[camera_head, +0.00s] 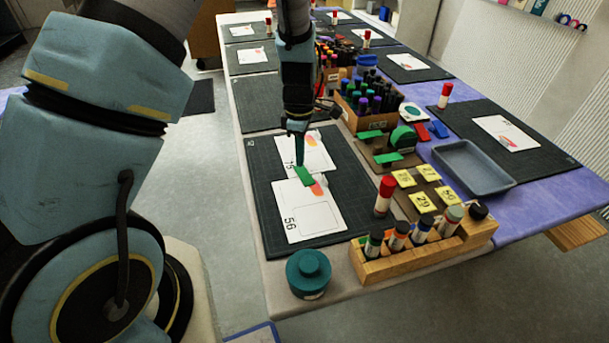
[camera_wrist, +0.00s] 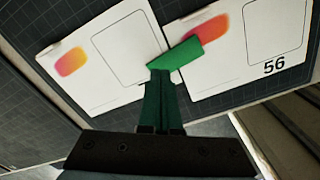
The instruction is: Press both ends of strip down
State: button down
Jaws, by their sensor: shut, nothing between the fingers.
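A short green strip (camera_head: 305,175) lies across the gap between two white cards on the dark cutting mat. The nearer card (camera_head: 304,215) is marked 56. The farther card (camera_head: 308,152) lies just behind it. In the wrist view the green strip (camera_wrist: 176,54) bridges the edges of the farther card (camera_wrist: 108,68) and the card marked 56 (camera_wrist: 240,80). My gripper (camera_head: 299,163) is shut and points down at the strip. In the wrist view my fingertips (camera_wrist: 160,72) are at the strip's end on the farther card's side; whether they touch it is unclear.
A wooden rack (camera_head: 420,242) of markers, a red-capped glue stick (camera_head: 384,195) and a teal jar (camera_head: 308,272) stand near the front edge. A green tape dispenser (camera_head: 403,138), yellow number notes (camera_head: 404,178) and a grey tray (camera_head: 472,168) are to the right.

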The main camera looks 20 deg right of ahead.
aim_at(300, 169)
jog(key=shift+f+b, duration=0.5)
jog(key=shift+f, duration=0.35)
dwell(0.4)
jog(key=shift+r, duration=0.15)
dwell(0.5)
jog(key=shift+r+p, duration=3.1)
jog(key=shift+r, duration=0.3)
